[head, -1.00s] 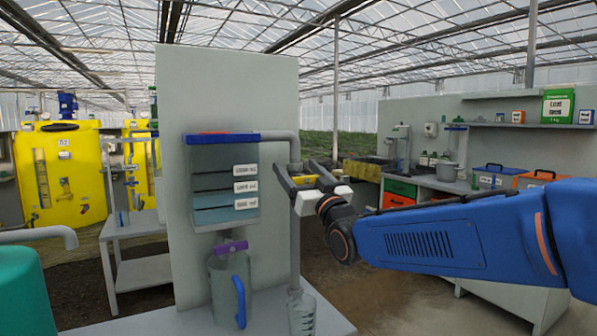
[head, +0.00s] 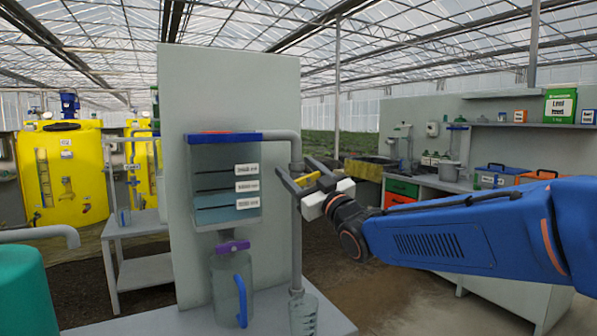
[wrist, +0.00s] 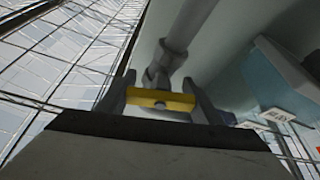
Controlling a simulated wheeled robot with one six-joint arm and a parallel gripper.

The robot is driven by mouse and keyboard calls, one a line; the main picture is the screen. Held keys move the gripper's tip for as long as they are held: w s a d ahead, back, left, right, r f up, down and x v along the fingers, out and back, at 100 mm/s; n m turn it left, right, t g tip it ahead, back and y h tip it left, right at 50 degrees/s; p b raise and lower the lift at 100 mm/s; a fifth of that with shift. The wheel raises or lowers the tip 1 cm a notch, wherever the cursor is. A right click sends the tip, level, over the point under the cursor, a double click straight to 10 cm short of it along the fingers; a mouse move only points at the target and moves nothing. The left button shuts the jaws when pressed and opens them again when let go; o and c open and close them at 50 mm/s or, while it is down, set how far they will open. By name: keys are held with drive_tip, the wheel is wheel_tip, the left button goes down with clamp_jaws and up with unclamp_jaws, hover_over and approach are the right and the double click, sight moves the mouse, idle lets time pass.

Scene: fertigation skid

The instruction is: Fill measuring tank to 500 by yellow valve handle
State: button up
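The measuring tank (head: 225,152) is a clear box with a blue and red rim, fixed to a grey panel. It has three marked lines with labels whose numbers are too blurred to read. Bluish water (head: 226,208) stands at about the middle-to-lowest lines. The yellow valve handle (head: 306,180) is on the vertical grey pipe right of the tank. My gripper (head: 304,180) has a finger on each side of it. In the wrist view the yellow handle (wrist: 160,100) spans the gap between both fingers, its ends against them.
A purple valve handle (head: 233,247) sits under the tank, above a clear jug with a blue handle (head: 241,300). A clear measuring cup (head: 303,314) stands under the pipe. A green tank (head: 22,290) is at front left.

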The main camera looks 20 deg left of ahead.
drive_tip(key=o, duration=0.4)
drive_tip(key=shift+d, duration=0.1)
drive_tip(key=v, duration=1.7)
drive_tip(key=shift+s+d, duration=0.1)
drive_tip(key=shift+s, duration=0.05)
